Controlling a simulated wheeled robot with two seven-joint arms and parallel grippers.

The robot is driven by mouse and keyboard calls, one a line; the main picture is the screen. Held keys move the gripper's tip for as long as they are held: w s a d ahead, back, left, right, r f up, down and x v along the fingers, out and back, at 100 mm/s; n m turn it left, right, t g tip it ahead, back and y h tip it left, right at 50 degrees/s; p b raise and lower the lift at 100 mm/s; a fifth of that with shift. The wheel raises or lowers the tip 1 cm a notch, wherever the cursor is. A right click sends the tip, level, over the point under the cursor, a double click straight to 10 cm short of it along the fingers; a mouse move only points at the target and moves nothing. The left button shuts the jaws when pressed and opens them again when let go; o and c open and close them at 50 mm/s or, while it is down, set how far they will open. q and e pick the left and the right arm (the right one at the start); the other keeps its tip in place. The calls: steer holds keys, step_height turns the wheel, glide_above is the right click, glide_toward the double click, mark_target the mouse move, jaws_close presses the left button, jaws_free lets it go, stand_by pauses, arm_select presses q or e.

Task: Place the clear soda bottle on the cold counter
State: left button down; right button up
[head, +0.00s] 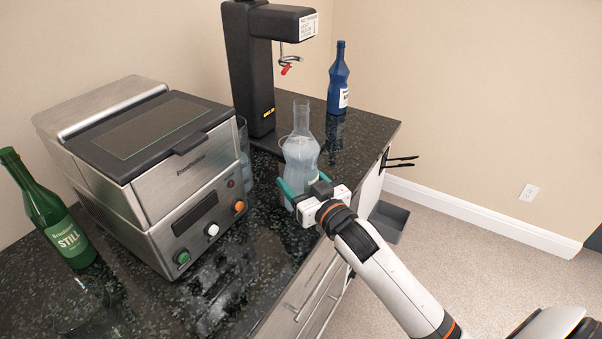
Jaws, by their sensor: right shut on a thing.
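The clear soda bottle (301,150) is upright over the front part of the dark speckled countertop (262,215). Its neck and pale body show; its lower part is partly hidden by my right gripper. My right gripper (305,188), with teal fingers, is shut on the bottle low on its body, reaching in from the front right. I cannot tell whether the bottle's base touches the counter. My left gripper is not in view.
A steel machine (165,195) stands left of the bottle, and a black dispenser (254,75) behind it. A blue bottle (338,82) stands at the back right. A green bottle (52,215) stands at the left. A grey bin (390,220) sits on the floor.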

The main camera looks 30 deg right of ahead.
steer(key=shift+f, duration=1.3)
steer(key=o, duration=1.3)
steer(key=shift+f, duration=0.35)
steer(key=o, duration=0.5)
steer(key=shift+r, duration=0.15)
steer(key=s, duration=0.4)
steer(key=s+b, duration=0.1)
steer(key=s, duration=0.7)
steer(key=shift+d+b, duration=0.3)
steer(key=shift+b, duration=0.05)
steer(key=shift+s, duration=0.1)
